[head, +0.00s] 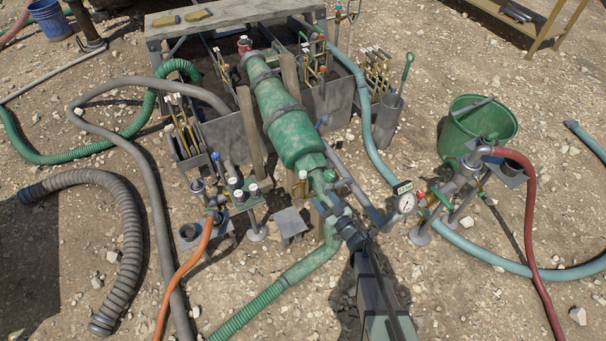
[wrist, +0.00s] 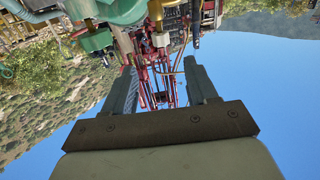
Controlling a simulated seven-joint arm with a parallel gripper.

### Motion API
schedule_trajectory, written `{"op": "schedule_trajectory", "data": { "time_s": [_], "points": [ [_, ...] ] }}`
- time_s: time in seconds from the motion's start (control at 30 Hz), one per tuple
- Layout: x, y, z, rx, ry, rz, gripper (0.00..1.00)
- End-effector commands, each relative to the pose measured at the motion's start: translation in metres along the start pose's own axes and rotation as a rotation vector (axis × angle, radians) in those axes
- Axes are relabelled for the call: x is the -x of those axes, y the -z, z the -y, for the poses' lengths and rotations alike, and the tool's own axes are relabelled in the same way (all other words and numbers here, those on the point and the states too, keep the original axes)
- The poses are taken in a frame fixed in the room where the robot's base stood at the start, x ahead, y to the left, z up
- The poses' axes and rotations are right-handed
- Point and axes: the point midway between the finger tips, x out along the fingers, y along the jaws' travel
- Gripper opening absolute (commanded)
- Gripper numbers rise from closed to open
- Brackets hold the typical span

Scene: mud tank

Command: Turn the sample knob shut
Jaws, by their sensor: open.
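My gripper (head: 345,225) reaches up from the bottom of the head view to the lower end of a green cylindrical vessel (head: 290,115), near its pipe fittings. In the wrist view my gripper (wrist: 160,78) has two grey fingers spread apart, with nothing held between them. Green and pale fittings (wrist: 135,12) lie beyond the fingertips there. I cannot tell which fitting is the sample knob. Small valves with white caps (head: 237,184) stand left of my gripper, and a red-and-green valve handle (head: 421,197) is to its right. Whether my fingers touch anything is unclear.
A pressure gauge (head: 407,203) stands right of my gripper. A green bucket (head: 460,125), a red hose (head: 530,220) and a blue hose (head: 500,265) lie farther right. Orange (head: 185,265) and grey (head: 150,190) hoses cross the left. Stony ground is open at the lower right.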

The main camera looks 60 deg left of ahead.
Motion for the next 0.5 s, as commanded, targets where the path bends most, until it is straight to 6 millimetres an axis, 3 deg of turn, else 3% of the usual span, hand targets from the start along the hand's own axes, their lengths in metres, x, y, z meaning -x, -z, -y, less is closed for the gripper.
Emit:
{"op": "schedule_trajectory", "data": {
  "time_s": [0.17, 0.5],
  "points": [
    [-0.005, 0.003, -0.001, -0.008, 0.013, -0.02, 0.57],
    [-0.059, 0.003, 0.0, -0.006, 0.014, -0.018, 0.57]
  ]
}}
